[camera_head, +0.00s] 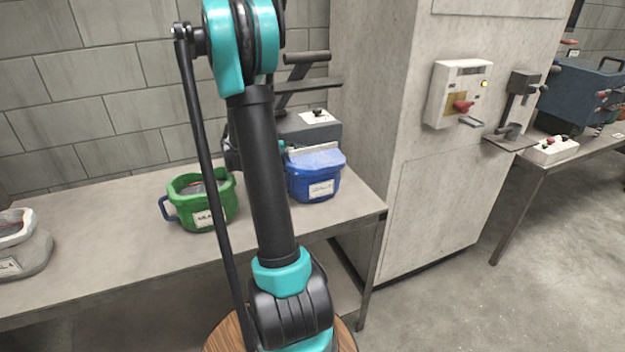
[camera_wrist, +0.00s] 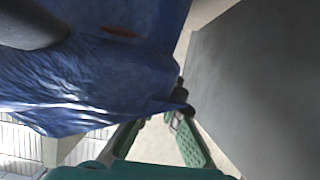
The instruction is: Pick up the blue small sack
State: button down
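The blue small sack (camera_head: 322,186) stands upright on the table in the head view, with a white label on its front. My arm crosses in front of its left side. In the wrist view the blue sack (camera_wrist: 90,80) fills the upper left, very close. My gripper (camera_wrist: 158,122) shows there with two green-padded fingers apart, pale surface visible between them. The sack's lower right edge reaches close to the fingertips; I cannot tell whether they touch. In the head view my gripper is mostly hidden behind my arm.
A green sack (camera_head: 202,205) stands left of the blue one, and a grey sack (camera_head: 28,252) at the far left of the table (camera_head: 105,225). A grey machine (camera_head: 310,132) stands behind the blue sack. A concrete pillar (camera_head: 430,190) rises to the right. A round wooden top is below.

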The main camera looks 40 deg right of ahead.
jog(key=shift+r, duration=0.2)
dwell(0.7)
jog(key=shift+s+r, duration=0.2)
jog(key=shift+r, duration=3.15)
jog(key=s+a, duration=0.2)
jog(key=s, duration=0.7)
jog(key=s+a, duration=0.2)
jog(key=s, duration=0.7)
jog(key=shift+s+a, duration=0.3)
jog(key=shift+s, duration=0.2)
